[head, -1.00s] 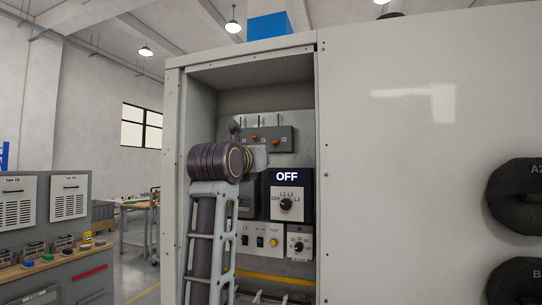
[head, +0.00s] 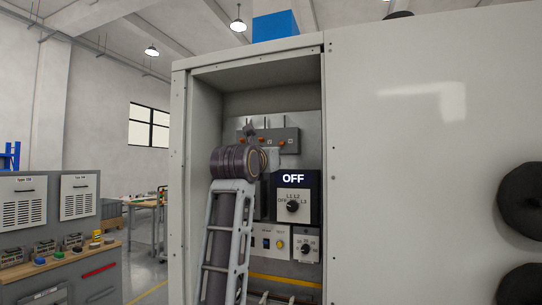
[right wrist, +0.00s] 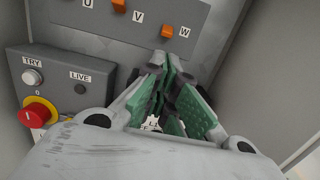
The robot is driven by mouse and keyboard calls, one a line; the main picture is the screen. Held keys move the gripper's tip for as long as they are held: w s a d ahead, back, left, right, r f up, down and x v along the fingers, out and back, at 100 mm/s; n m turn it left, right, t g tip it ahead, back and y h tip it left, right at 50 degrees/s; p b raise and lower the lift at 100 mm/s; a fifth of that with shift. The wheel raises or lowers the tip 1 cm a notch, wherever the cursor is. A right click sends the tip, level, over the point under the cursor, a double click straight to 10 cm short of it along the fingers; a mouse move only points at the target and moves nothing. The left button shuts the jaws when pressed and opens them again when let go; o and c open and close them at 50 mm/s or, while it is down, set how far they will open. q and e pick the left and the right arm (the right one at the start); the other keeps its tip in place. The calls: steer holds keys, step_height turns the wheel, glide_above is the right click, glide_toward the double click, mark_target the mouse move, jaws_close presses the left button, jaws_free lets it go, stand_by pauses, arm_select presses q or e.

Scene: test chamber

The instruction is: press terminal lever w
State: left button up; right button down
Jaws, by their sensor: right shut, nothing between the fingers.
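In the head view, my right wrist hides most of the gripper and part of the panel. My left gripper is not in view.
Orange lever V (right wrist: 119,5) is left of W. A box with a red knob (right wrist: 38,112) and a TRY button (right wrist: 32,77) sits at left. A selector switch (head: 292,206) under an OFF display is below the block. The cabinet's side wall (right wrist: 245,70) stands close at right.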

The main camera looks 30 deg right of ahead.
mark_target(282, 143)
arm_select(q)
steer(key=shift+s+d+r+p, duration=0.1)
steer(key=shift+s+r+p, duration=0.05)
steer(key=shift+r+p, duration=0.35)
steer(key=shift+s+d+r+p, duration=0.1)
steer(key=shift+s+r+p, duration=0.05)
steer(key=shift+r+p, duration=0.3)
arm_select(e)
steer(key=shift+x, duration=3.05)
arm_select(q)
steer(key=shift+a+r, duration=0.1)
arm_select(e)
steer(key=shift+s+d, duration=0.1)
steer(key=shift+d, duration=0.05)
